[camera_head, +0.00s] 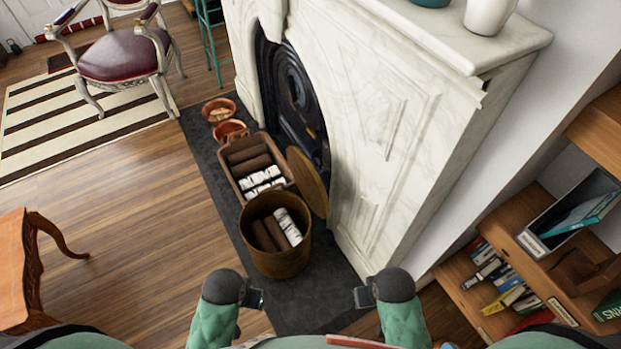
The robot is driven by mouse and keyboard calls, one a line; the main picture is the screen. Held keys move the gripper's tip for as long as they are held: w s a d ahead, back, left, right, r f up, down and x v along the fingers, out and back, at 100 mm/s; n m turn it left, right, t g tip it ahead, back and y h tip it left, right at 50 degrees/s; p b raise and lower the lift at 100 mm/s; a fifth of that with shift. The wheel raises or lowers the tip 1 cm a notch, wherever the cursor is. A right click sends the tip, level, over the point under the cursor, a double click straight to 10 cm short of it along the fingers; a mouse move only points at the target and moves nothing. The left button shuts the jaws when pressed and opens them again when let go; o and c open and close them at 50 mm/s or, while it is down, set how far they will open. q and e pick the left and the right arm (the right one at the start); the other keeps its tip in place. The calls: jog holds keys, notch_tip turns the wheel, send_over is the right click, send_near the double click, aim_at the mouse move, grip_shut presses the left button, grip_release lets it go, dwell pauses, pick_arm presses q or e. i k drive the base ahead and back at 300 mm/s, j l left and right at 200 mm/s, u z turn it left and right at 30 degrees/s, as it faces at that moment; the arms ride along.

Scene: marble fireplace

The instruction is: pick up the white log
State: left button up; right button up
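A white log with dark bark marks (289,228) stands in a round brown bucket (277,264), beside brown logs (265,236). More white logs (262,177) lie in a rectangular crate (240,189) just behind the bucket, in front of brown logs (247,158). My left gripper (257,299) is below and left of the bucket in the picture. My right gripper (362,297) is to its lower right. Both are apart from the logs, and I see nothing held. The fingers are too small and edge-on to tell open from shut.
A marble fireplace (399,130) rises right of the containers. A round brown lid (307,182) leans by the bucket. Copper pots (218,110) sit behind the crate. A bookshelf (544,254) is at right, a wooden table (14,270) at left. Wood floor (150,225) between is clear.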

aim_at(263, 177)
jog(key=i+j+z, duration=0.1)
jog(key=j, duration=0.5)
jog(key=i+j+z, duration=0.1)
jog(key=j, duration=0.55)
jog(key=i+j+z, duration=0.1)
jog(key=j, duration=0.55)
jog(key=i+j, duration=0.2)
jog(key=j, duration=0.45)
jog(key=i+j+z, duration=0.15)
jog(key=j, duration=0.45)
jog(key=z, duration=1.4)
